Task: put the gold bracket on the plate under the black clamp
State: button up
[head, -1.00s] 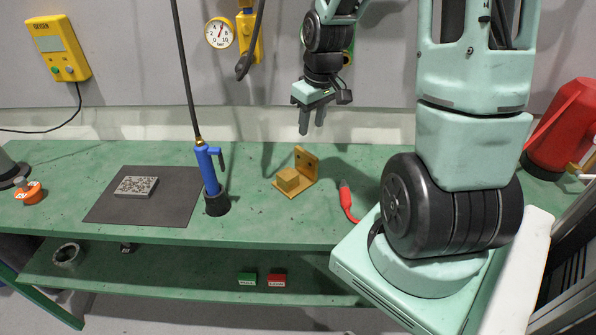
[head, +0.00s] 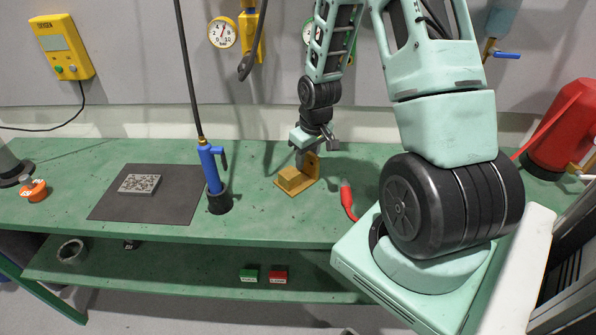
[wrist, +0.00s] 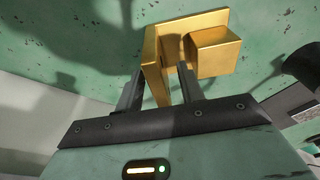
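The gold bracket (head: 292,184) stands on the green bench, with a flat base, a block on it and an upright wall with holes. My gripper (head: 304,160) is down at the upright wall. In the wrist view, the fingers of my gripper (wrist: 160,88) are apart, one on each side of the upright wall of the bracket (wrist: 190,28). A gap seems to show beside the right finger, and a firm hold is not visible. I cannot clearly make out a black clamp with a plate under it in these frames.
A blue tool (head: 210,168) on a hose stands in a black holder left of the bracket. A speckled grey block (head: 139,184) lies on a dark mat (head: 165,208). A red-ended cable (head: 347,200) lies to the right. An orange item (head: 34,190) sits far left.

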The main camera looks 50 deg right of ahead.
jog(key=shift+f, duration=0.45)
grip_shut()
jog(key=shift+w+r, duration=0.1)
jog(key=shift+r, duration=0.1)
